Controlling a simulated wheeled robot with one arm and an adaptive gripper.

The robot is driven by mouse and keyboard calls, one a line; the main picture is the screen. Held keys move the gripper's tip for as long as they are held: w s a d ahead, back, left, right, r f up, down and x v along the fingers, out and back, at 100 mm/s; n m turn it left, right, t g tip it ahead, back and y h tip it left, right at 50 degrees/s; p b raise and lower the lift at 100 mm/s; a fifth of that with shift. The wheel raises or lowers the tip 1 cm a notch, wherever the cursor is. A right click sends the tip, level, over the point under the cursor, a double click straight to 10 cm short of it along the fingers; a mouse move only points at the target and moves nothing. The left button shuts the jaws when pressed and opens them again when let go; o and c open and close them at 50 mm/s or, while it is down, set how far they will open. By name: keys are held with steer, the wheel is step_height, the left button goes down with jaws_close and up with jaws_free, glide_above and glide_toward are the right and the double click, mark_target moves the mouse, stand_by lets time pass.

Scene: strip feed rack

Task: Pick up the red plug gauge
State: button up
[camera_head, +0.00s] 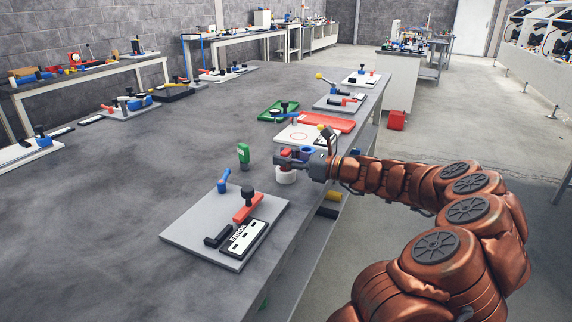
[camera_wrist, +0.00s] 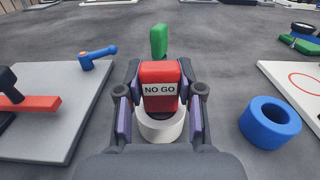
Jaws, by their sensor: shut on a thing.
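The red plug gauge (camera_wrist: 158,76) carries a white label reading NO GO. It stands upright at a white round holder (camera_wrist: 161,127) in the wrist view. My gripper (camera_wrist: 158,98) has a finger on each side of the gauge and is shut on it. In the head view, the red gauge (camera_head: 286,154) shows partly behind my gripper (camera_head: 288,161), above the white holder (camera_head: 286,176). The gauge's lower end is hidden, so I cannot tell whether it still sits in the holder.
A green gauge (camera_head: 243,154) stands just beyond. A blue ring (camera_wrist: 270,122) lies to the right in the wrist view. A grey plate (camera_head: 190,224) with a toggle clamp and a display reading ERROR is at the near left. The table's left side is mostly clear.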

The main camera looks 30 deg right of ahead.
jaws_close()
